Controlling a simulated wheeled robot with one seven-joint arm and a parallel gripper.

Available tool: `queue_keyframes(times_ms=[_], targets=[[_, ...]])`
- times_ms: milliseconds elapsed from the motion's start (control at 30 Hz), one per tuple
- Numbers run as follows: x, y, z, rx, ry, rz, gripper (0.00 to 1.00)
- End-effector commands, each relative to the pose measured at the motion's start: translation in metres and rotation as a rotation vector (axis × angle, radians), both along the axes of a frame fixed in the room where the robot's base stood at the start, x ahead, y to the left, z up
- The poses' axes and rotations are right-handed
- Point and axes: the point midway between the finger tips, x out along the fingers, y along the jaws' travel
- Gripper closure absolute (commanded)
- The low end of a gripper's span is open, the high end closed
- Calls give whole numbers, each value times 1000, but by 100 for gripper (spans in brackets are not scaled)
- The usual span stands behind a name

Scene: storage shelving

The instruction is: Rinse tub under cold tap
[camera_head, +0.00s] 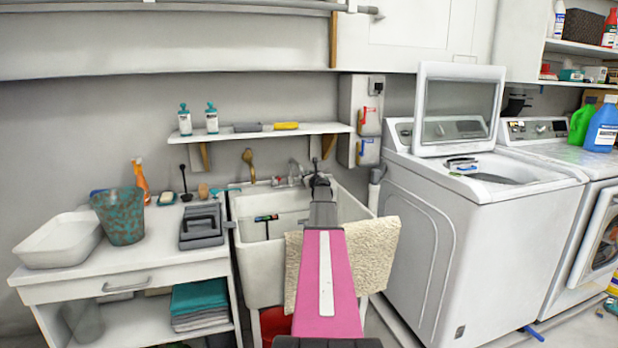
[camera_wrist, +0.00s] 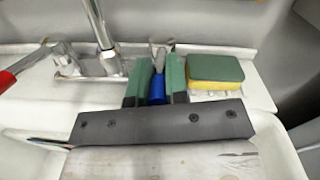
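The white laundry sink (camera_head: 262,262) stands at the wall, with a dark-handled tool (camera_head: 266,218) inside it. A separate white tub (camera_head: 62,240) sits on the counter at left. My gripper (camera_head: 318,180) is at the sink's back edge by the taps. In the wrist view its two green-padded fingers (camera_wrist: 157,92) flank the blue handle of the cold tap (camera_wrist: 157,88) closely on both sides, with no clear gap. The chrome spout (camera_wrist: 101,28) rises left of it, and a red-handled tap (camera_wrist: 10,78) is further left. I see no running water; the spout's outlet is out of view.
A green and yellow sponge (camera_wrist: 214,72) lies right of my fingers on the sink ledge. A beige towel (camera_head: 372,252) hangs over the sink's front. A shelf (camera_head: 255,131) runs above. A washing machine (camera_head: 432,240) stands at right, and a teal bin (camera_head: 120,216) on the counter.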

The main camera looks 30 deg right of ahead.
Motion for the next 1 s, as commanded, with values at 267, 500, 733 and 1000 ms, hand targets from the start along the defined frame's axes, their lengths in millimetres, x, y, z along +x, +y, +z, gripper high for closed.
queue_keyframes(times_ms=[267,500,733,1000], targets=[[0,-10,0,-1,-2,86,100],[-1,-20,0,-1,0,227,100],[-2,-21,0,1,0,267,100],[-2,-21,0,0,1,266,69]])
